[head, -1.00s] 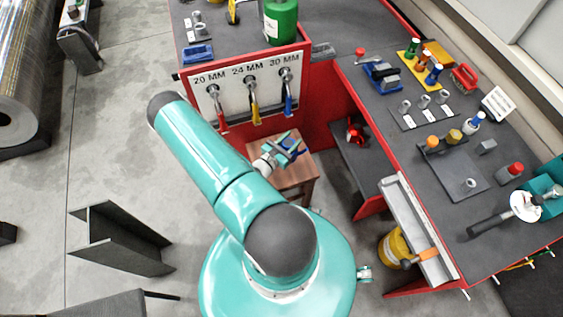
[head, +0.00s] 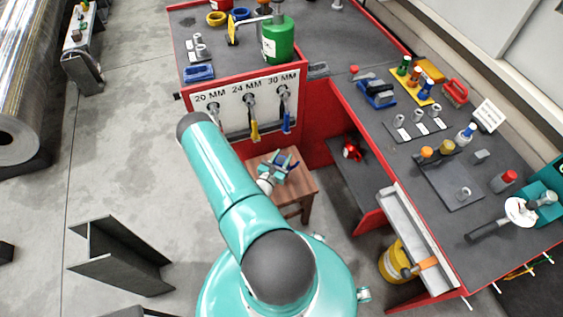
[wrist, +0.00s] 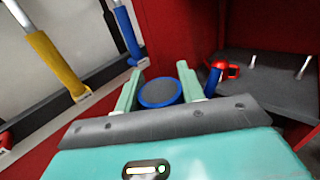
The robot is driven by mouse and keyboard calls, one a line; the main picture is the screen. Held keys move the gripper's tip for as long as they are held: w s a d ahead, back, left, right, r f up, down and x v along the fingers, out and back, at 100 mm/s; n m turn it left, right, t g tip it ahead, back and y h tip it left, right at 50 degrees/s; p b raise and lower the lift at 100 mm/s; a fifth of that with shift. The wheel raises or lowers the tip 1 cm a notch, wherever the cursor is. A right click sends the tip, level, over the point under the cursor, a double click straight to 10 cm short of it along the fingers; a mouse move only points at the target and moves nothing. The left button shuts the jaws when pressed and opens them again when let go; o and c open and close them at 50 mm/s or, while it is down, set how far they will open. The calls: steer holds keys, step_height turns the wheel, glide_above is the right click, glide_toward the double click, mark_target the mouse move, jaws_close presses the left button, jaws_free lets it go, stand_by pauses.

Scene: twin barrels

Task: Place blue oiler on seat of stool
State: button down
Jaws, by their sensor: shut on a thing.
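My gripper (head: 284,163) is over the wooden stool in the head view, with its fingers shut on the blue oiler (wrist: 160,92). In the wrist view the oiler shows as a round blue rim with a dark grey face between the two pale green fingers (wrist: 157,90). In the head view only small dark blue parts of it show by the fingers. The stool's square brown seat (head: 302,185) lies beneath the gripper, partly hidden by it. I cannot tell whether the oiler touches the seat.
A red bench stands just behind the stool, with a white panel (head: 265,107) of hanging tools with coloured handles. A grey-topped workbench (head: 460,227) with tools and bottles is at the right. A yellow container (head: 394,263) stands beneath it. A steel beam (head: 120,255) lies on open floor at left.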

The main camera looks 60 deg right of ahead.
steer(key=shift+w+d+f, duration=0.3)
steer(key=shift+d+f, duration=0.2)
steer(key=shift+f, duration=0.7)
steer(key=shift+w+d+f, duration=0.25)
steer(key=shift+d+f, duration=0.3)
steer(key=shift+f, duration=0.65)
steer(key=shift+w+d+f, duration=0.3)
steer(key=shift+d+f, duration=0.2)
steer(key=shift+f, duration=0.7)
steer(key=shift+f, duration=0.1)
steer(key=c, duration=0.9)
jaws_free()
steer(key=shift+f, duration=0.1)
steer(key=shift+o, duration=0.2)
